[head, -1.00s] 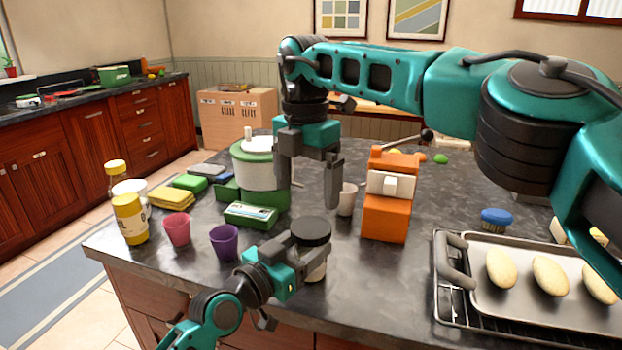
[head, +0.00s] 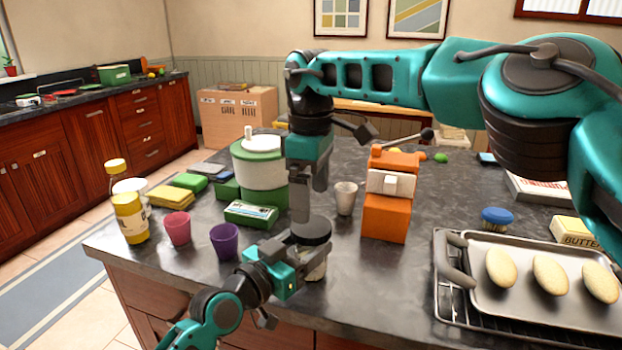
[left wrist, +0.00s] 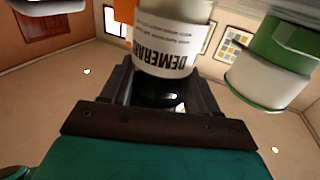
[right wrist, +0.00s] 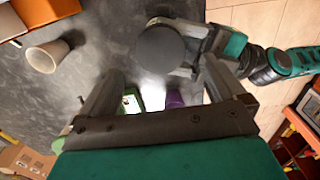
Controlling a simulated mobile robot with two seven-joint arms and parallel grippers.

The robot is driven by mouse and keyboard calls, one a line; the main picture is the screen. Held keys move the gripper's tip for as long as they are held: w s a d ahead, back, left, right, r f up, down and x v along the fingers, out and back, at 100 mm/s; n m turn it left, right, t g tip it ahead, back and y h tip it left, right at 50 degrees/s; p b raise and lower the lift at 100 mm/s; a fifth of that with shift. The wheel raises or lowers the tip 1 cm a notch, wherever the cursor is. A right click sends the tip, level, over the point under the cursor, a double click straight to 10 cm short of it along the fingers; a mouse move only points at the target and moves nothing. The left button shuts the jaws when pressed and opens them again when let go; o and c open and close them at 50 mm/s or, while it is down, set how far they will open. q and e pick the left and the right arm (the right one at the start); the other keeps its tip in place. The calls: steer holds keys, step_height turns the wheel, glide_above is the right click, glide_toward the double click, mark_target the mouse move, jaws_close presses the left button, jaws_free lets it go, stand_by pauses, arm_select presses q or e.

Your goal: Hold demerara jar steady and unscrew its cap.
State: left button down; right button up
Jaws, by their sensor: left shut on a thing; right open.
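The demerara jar (head: 316,266) stands upright near the counter's front edge, with a round black cap (head: 311,230) on top. Its white label (left wrist: 165,62) shows in the left wrist view. My left gripper (head: 300,256) is shut on the jar from the left, just below the cap, and hides part of the body. My right gripper (head: 304,208) points down just above the cap, open and empty. In the right wrist view the cap (right wrist: 160,48) lies ahead, between the lines of the open fingers, and I see no contact.
A purple cup (head: 224,242), a pink cup (head: 177,228) and a green box (head: 251,213) stand to the left. Behind are a green-and-white pot (head: 262,170), a pale cup (head: 345,197) and an orange dispenser (head: 386,215). A loaf tray (head: 520,300) lies right.

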mark_target(311, 225)
step_height(311, 225, down, 6)
steer(key=shift+r, duration=0.15)
steer(key=shift+c, duration=0.2)
